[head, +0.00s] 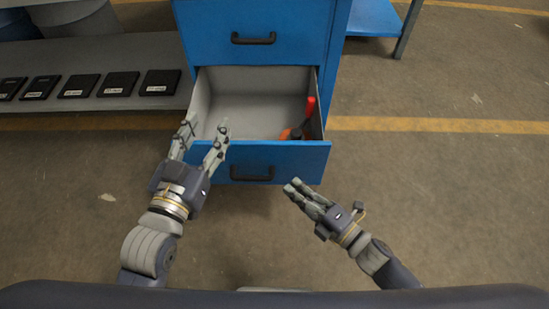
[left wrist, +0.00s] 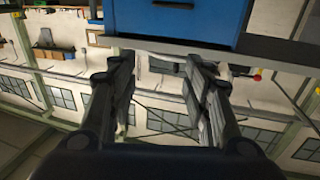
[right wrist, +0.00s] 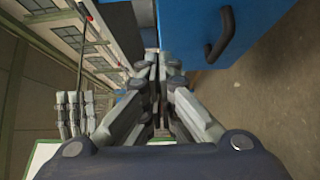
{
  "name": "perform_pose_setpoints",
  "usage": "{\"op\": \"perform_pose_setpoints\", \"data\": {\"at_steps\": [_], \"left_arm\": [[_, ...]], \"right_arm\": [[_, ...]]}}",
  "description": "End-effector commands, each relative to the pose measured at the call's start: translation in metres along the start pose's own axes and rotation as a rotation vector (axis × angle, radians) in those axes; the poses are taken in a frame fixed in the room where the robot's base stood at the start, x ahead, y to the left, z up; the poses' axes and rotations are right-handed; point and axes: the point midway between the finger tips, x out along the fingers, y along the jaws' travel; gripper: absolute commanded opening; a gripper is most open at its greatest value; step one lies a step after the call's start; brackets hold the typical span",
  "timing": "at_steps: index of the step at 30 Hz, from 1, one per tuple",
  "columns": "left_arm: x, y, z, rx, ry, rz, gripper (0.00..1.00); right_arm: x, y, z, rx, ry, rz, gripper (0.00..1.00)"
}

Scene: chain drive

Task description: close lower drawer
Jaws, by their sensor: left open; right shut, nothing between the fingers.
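The lower drawer (head: 307,158) of the blue cabinet stands pulled open, with its black handle (head: 252,174) on the front. Inside the drawer lie an orange and dark tool (head: 290,134) and a red-handled item (head: 310,106). My left gripper (head: 203,130) is open and empty, over the left end of the drawer front. My right gripper (head: 292,188) is shut and empty, just in front of the drawer's right half and below its front edge in the head view. The right wrist view shows a blue front with a black handle (right wrist: 222,35) beside the fingers. I cannot tell whether either gripper touches the drawer.
The closed upper drawer (head: 285,52) is above the open one. A grey shelf (head: 110,60) with several black labelled boxes (head: 118,84) stands to the left. A blue table (head: 374,18) is at the back right. The floor in front and to the right is clear.

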Motion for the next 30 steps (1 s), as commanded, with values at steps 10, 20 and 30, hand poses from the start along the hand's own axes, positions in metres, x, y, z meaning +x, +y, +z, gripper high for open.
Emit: {"op": "perform_pose_setpoints", "data": {"at_steps": [10, 20, 30], "left_arm": [[-0.003, 0.007, -0.050, -0.007, 0.269, 0.015, 0.45], [-0.021, 0.012, -0.096, -0.017, 0.528, 0.028, 0.45], [-0.036, 0.014, -0.118, -0.023, 0.662, 0.034, 0.45]], "right_arm": [[0.062, -0.001, 0.001, 0.001, -0.001, 0.002, 0.00], [0.100, -0.002, 0.016, 0.000, -0.003, -0.001, 0.00], [0.113, -0.001, 0.029, 0.003, -0.002, -0.002, 0.00]]}}
